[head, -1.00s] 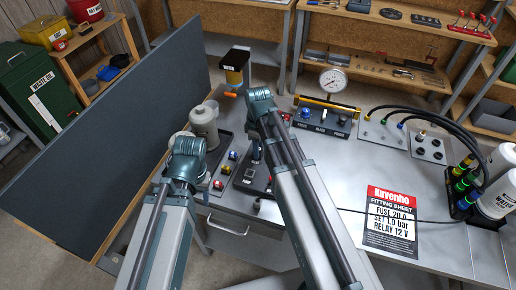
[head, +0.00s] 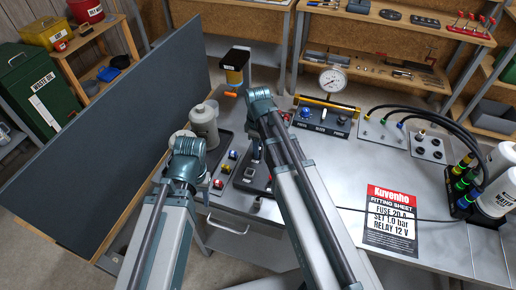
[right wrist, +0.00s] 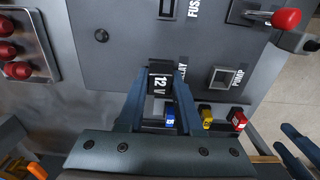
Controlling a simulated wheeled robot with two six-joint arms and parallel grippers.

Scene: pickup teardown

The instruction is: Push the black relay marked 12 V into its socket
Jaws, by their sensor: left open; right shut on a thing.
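In the right wrist view the black relay marked 12 V (right wrist: 158,84) is held between the fingers of my right gripper (right wrist: 161,76), which is shut on it. The relay is over the dark panel, beside the partly covered RELAY label (right wrist: 182,72). The relay hides its socket, so I cannot tell how far in it sits. My left gripper (right wrist: 297,152) is open at the lower right of that view, apart from the relay. In the head view my arms hide the relay.
Blue (right wrist: 170,116), yellow (right wrist: 206,116) and red (right wrist: 238,118) blocks stand near my right gripper. A PUMP switch (right wrist: 222,78) and a red-knobbed lever (right wrist: 286,18) are to the right. The fitting sheet (head: 392,218) reads RELAY 12 V.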

